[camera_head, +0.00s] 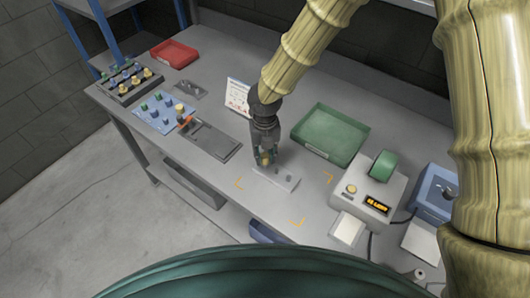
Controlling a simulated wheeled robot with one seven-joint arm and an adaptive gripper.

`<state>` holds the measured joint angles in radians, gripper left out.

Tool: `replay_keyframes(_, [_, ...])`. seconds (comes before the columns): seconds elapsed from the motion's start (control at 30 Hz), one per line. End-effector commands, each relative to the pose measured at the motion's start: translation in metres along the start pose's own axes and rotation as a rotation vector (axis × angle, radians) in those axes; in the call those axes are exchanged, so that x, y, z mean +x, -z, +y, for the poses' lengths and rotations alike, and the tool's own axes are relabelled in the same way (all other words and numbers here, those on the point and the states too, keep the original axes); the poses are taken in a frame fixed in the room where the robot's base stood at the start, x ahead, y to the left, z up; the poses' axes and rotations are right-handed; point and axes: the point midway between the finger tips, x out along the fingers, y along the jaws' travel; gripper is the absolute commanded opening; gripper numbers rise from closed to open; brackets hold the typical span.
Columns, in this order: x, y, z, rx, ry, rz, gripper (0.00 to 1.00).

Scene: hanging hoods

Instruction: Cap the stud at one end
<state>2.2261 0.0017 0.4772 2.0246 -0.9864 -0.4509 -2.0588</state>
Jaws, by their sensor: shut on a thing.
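My gripper (266,154) is over the middle of the bench, pointing down. It is shut on a small yellow cap (265,160), partly hidden between the fingers. A light grey plate (290,186) lies on the bench just below and right of the fingers. Small dark grey studs (278,171) stand on it, with another stud (289,178) toward its right end. The cap is at the plate's left end. A stud under it is hidden, and I cannot tell whether the cap touches anything.
Yellow corner marks (240,183) surround the plate. A green tray (330,150) is behind right, and a display device (372,198) stands right. A dark tray (212,143), blue board with caps (150,118), dark rack (115,92) and red tray (174,54) are left.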

Motion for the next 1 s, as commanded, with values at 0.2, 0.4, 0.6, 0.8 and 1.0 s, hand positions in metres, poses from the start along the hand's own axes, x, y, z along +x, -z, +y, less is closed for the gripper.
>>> replay_keyframes(0.2, [-0.0001,0.0000,0.0001,0.000,0.000,0.000,0.16])
replay_keyframes(0.4, [-0.0002,0.0000,0.0001,0.000,0.000,0.000,0.16])
replay_keyframes(0.6, [0.0005,0.0000,0.0001,0.000,0.000,0.000,0.16])
replay_keyframes(0.8, [0.0027,0.0000,0.0001,0.000,0.000,0.000,0.16])
replay_keyframes(1.0, [0.0050,0.0000,0.0001,0.000,0.000,0.000,0.16])
